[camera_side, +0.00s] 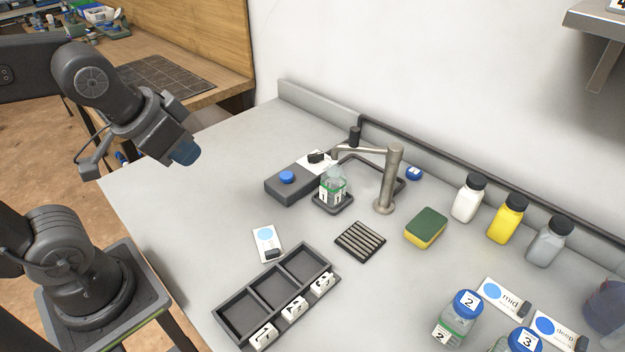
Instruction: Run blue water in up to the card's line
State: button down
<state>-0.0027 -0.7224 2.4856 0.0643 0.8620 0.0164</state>
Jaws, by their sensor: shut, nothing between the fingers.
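A small clear jar (334,187) with a "1" label and a green band stands upright and uncapped on a dark square pad (345,206) under the spout of the metal tap (388,182). Its water level cannot be made out. A dark box (290,187) beside it bears a round blue button (287,177) and a white plate with a black lever (317,157). A card (267,241) with a pale blue disc and a black clip lies in front; any line on it is too small to read. My gripper (186,153) is shut and empty, raised at left, away from everything.
An empty three-compartment tray (240,317) with number tags is in front, near a slatted drain (360,240). A sponge (426,228), white, yellow and grey bottles, and a loose blue cap (414,173) stand right. Jars 2 (460,317) and 3 (522,341) are front right with cards.

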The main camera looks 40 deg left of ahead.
jog(key=w+a+m+t+y, duration=0.3)
jog(key=w+a+m, duration=0.3)
jog(key=w, duration=0.3)
jog(key=m+h, duration=0.7)
jog(key=m, duration=1.7)
send_over(284, 173)
notch_tip(284, 173, down, 9)
jog(key=shift+r, duration=0.15)
jog(key=shift+y, duration=0.3)
jog(key=shift+f, duration=4.4)
jog(key=shift+f, duration=0.15)
jog(key=shift+f, duration=0.25)
